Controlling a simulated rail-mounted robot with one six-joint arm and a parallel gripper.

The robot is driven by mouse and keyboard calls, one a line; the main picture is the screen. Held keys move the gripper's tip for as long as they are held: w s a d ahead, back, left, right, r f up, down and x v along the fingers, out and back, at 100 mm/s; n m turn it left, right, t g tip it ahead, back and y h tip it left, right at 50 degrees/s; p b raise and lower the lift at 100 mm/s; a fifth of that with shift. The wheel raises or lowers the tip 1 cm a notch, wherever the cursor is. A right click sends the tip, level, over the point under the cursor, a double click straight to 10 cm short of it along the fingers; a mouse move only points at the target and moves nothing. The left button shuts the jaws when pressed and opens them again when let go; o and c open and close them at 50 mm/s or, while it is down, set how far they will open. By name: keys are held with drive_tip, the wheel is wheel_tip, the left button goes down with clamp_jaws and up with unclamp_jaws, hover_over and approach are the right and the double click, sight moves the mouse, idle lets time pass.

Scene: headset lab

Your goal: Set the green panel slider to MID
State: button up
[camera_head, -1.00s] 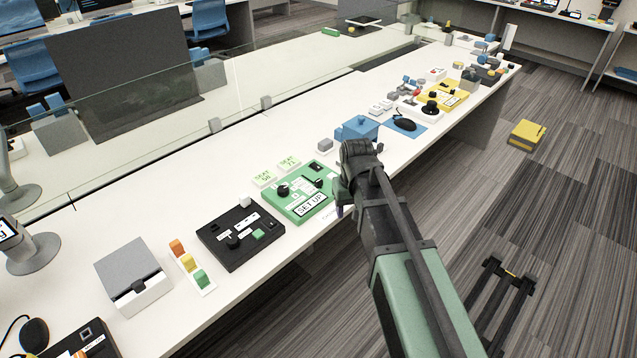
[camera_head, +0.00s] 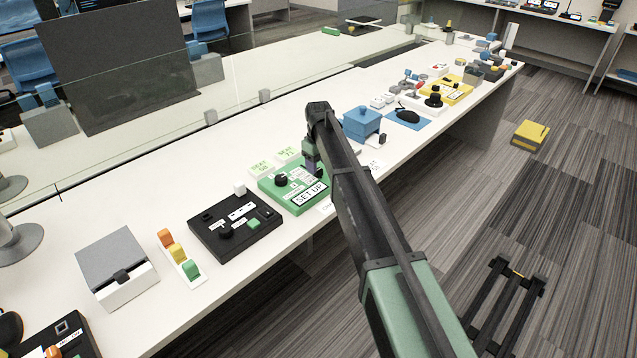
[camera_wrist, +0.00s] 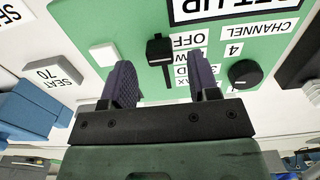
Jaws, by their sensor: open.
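The green panel (camera_head: 268,192) lies on the long white table, with a SET UP label on its front part. In the wrist view the panel (camera_wrist: 125,25) appears upside down. Its slider has a black handle (camera_wrist: 160,47) beside the OFF label, with a dark slot running from it toward my gripper. Further labels below OFF are partly hidden by a finger. My gripper (camera_wrist: 160,65) is open, its two dark fingers apart on either side of the slider line, and nothing is held. In the head view my gripper (camera_head: 312,168) is over the panel's right side and hides the slider.
A black knob (camera_wrist: 243,73) is on the panel near the right finger. SEAT tags (camera_head: 262,168) lie behind the panel. A black panel (camera_head: 215,240) is to the left and a blue box (camera_head: 361,124) to the right. Bare table lies behind them.

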wheel_tip(320, 180, down, 3)
drive_tip(key=shift+r+b, duration=0.1)
drive_tip(key=shift+b, duration=0.55)
drive_tip(key=shift+r, duration=0.15)
